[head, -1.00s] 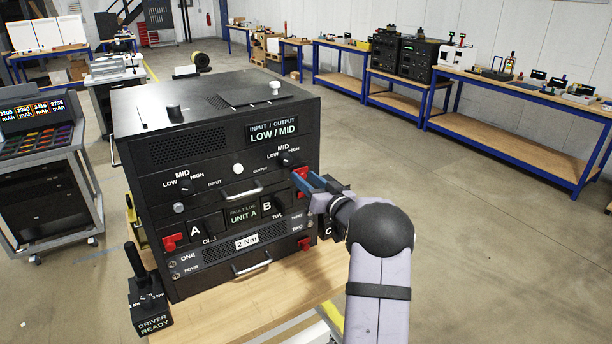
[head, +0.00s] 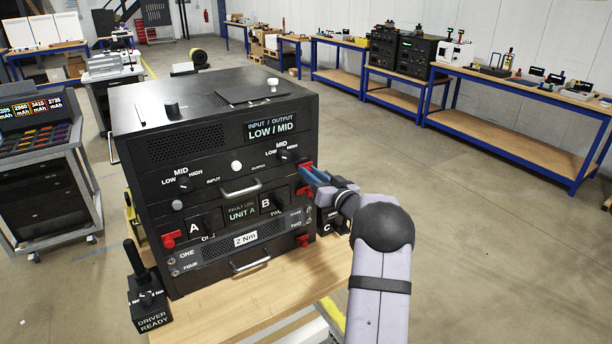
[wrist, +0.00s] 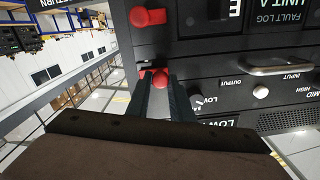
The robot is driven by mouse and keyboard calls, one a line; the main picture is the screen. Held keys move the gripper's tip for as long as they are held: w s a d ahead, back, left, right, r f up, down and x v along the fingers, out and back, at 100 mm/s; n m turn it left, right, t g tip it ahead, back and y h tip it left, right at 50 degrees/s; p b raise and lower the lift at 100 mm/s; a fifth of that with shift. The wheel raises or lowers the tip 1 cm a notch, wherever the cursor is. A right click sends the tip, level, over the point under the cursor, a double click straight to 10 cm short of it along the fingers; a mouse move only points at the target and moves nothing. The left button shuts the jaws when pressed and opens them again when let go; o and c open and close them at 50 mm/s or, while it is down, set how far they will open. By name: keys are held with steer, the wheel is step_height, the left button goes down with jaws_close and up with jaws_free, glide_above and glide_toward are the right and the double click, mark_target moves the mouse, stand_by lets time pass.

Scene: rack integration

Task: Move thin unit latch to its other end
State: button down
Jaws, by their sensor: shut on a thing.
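My gripper (head: 312,175) is shut on a red latch (head: 306,168) at the right edge of the rack's drawer with the handle, beside the right LOW/HIGH knob. In the wrist view, which is upside down, the two dark fingers (wrist: 160,84) sit on either side of the latch's round red knob (wrist: 160,78). Another red latch (wrist: 148,17) lies apart from the fingers, beside the UNIT A panel. The black rack (head: 215,140) also has a red latch at the lower right (head: 303,240) and one at the left (head: 169,240). The fingers partly hide the held latch.
The rack stands on a wooden bench (head: 225,312). A black driver stand (head: 150,305) marked DRIVER READY is at the front left. A drawer handle (head: 240,191) and knobs stick out from the front. A cart (head: 50,200) stands at left. Floor to the right is open.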

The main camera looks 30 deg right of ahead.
steer(key=c, duration=1.8)
jaws_free()
steer(key=shift+d+r, duration=0.1)
steer(key=shift+d, duration=0.1)
steer(key=shift+o, duration=1.2)
steer(key=shift+d, duration=0.15)
steer(key=shift+s, duration=0.1)
steer(key=s+b, duration=0.3)
steer(key=s, duration=0.4)
steer(key=shift+s, duration=0.1)
